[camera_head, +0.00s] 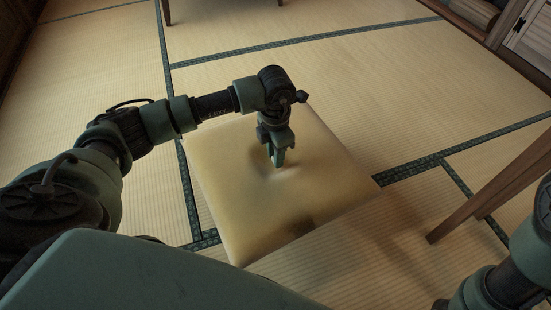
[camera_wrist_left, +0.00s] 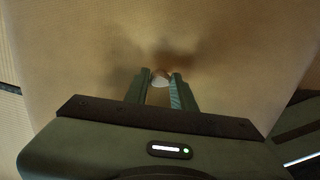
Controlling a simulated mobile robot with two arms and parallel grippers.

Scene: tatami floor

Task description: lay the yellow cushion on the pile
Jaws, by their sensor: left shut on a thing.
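The yellow cushion (camera_head: 235,205) is a square, pale yellow pad in the middle of the head view. My left gripper (camera_head: 278,162) points down at its middle and is shut on it, and the top dips around the fingers. In the left wrist view the cushion (camera_wrist_left: 220,35) fills most of the picture. There the left gripper (camera_wrist_left: 161,80) has a small pale bit of it between the fingertips. A soft shadow lies on the floor to the cushion's right. What is under the cushion is hidden, and I cannot make out a separate pile. My right gripper is out of view.
Tatami floor (camera_head: 330,75) with dark green borders lies open behind the cushion. Wooden legs (camera_head: 480,195) of a piece of furniture stand at the right. Another dark leg (camera_head: 167,12) shows at the top, and a cabinet (camera_head: 530,35) stands at the top right.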

